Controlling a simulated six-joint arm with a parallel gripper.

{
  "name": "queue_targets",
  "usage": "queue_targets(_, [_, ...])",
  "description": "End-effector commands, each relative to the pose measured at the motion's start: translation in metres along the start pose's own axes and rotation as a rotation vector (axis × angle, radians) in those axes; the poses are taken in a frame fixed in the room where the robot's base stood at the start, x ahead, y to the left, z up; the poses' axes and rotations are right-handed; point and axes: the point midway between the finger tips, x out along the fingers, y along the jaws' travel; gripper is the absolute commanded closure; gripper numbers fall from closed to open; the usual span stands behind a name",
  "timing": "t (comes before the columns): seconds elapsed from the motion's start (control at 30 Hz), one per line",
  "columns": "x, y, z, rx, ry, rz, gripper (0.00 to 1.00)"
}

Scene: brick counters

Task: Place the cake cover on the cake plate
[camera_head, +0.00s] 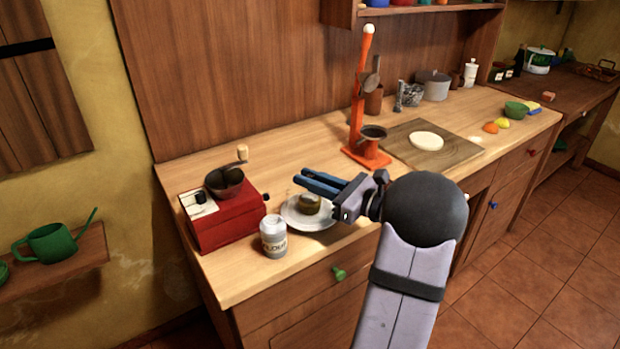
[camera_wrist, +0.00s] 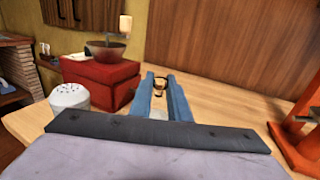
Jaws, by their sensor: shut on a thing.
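The cake plate (camera_head: 318,224) is a white round plate near the counter's front edge, left of my arm in the head view. A small brownish-green cake (camera_head: 312,208) sits on it. My gripper (camera_head: 303,177) reaches in from the right, its blue fingers level above the plate's back part. In the wrist view a small dark ring-like piece (camera_wrist: 158,83) shows between the fingers; it looks like part of the cake cover, held by my gripper. The cover's clear body is barely visible, so I cannot tell whether it touches the plate.
A red coffee grinder (camera_head: 226,217) stands left of the plate, with a white flour shaker (camera_head: 273,238) in front. An orange press (camera_head: 364,150) and a board (camera_head: 455,152) with a white disc stand behind and right. Bare counter lies behind the plate.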

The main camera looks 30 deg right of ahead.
Motion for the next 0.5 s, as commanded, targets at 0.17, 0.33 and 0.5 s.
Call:
queue_targets(0.17, [0.0, 0.0, 0.0002, -0.001, -0.001, 0.0, 1.0])
queue_targets(0.33, [0.0, -0.0001, -0.003, -0.001, 0.0, 0.0, 1.0])
queue_targets(0.5, [0.0, -0.0001, -0.0026, 0.0, 0.001, 0.0, 0.65])
